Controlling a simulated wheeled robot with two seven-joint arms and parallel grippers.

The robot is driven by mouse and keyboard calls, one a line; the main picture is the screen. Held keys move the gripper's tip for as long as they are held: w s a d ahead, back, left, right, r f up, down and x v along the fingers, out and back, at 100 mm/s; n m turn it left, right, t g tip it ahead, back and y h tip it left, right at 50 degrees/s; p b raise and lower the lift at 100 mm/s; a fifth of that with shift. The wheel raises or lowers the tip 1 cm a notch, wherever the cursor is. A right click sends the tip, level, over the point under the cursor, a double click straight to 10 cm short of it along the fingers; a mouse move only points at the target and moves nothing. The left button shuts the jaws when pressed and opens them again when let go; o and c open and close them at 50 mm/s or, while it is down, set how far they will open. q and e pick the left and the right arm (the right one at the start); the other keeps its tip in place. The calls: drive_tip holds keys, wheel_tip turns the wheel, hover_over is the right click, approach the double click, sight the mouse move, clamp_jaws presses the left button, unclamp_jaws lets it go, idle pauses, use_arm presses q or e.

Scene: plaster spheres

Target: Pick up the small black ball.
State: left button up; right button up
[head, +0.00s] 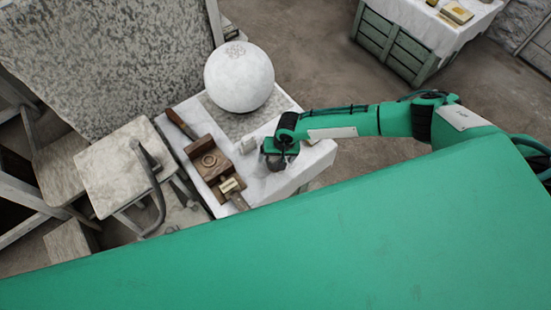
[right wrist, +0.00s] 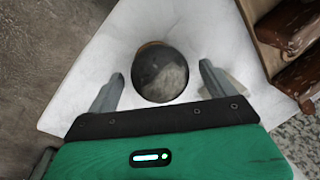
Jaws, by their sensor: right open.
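The small black ball (right wrist: 160,80) shows in the right wrist view, dark with a pale mottled patch, over the white tabletop. A thin brownish edge shows behind its top. My right gripper (right wrist: 161,73) is open, with one finger on each side of the ball in the picture and gaps on both sides. I cannot tell how far the fingertips are above or below the ball. In the head view my right gripper (head: 278,158) hangs over the table's right part and largely hides the ball. My left gripper is not in view.
A large white sphere (head: 239,77) stands at the back of the white table (head: 262,188). A stool (head: 125,165) stands further left.

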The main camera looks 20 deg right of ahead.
drive_tip(key=shift+a+f, duration=0.1)
drive_tip(key=shift+f, duration=0.25)
drive_tip(key=shift+c, duration=0.2)
drive_tip(key=shift+w, duration=0.1)
drive_tip(key=c, duration=1.4)
drive_tip(key=shift+r, duration=0.1)
